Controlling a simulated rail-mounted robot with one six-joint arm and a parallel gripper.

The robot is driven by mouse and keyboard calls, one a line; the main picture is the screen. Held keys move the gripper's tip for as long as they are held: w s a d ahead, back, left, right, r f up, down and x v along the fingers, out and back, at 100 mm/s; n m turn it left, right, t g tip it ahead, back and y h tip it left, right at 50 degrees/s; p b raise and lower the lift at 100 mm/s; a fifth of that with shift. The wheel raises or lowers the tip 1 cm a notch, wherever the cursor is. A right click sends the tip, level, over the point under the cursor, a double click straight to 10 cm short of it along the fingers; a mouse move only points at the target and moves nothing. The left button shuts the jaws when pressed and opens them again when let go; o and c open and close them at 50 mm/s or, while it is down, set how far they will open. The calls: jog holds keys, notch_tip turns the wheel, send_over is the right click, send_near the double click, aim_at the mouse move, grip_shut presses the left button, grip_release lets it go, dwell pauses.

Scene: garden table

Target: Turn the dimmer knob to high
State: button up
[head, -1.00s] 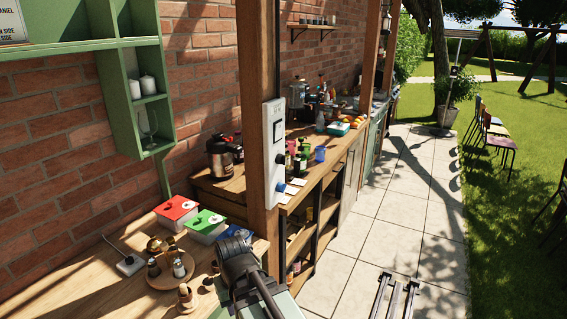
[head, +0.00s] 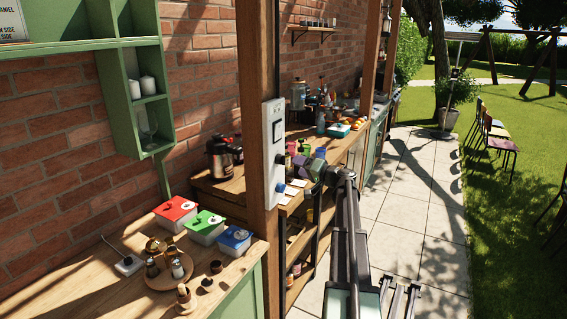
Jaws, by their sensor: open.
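A tall light-grey control panel (head: 273,120) is fixed to the wooden post in the middle of the head view. A small dark knob (head: 280,159) sticks out from its right side at mid-height, and a blue round part (head: 280,187) sits lower down. They are too small to read any marks or setting. My gripper (head: 303,168) is just right of the panel, pointing left toward it at about knob height. It is open and holds nothing that I can see. Whether its fingers touch the knob cannot be told.
The wooden post (head: 258,60) stands between two counters. The near counter (head: 110,285) holds red, green and blue lidded boxes and a round wooden tray. Bottles and cups stand on the far counter behind my gripper. The paved path (head: 400,220) on the right is clear.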

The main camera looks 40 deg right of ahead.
aim_at(283, 161)
jog(key=x, duration=0.8)
jog(key=shift+f, duration=0.1)
jog(key=c, duration=0.9)
jog(key=shift+m, duration=0.3)
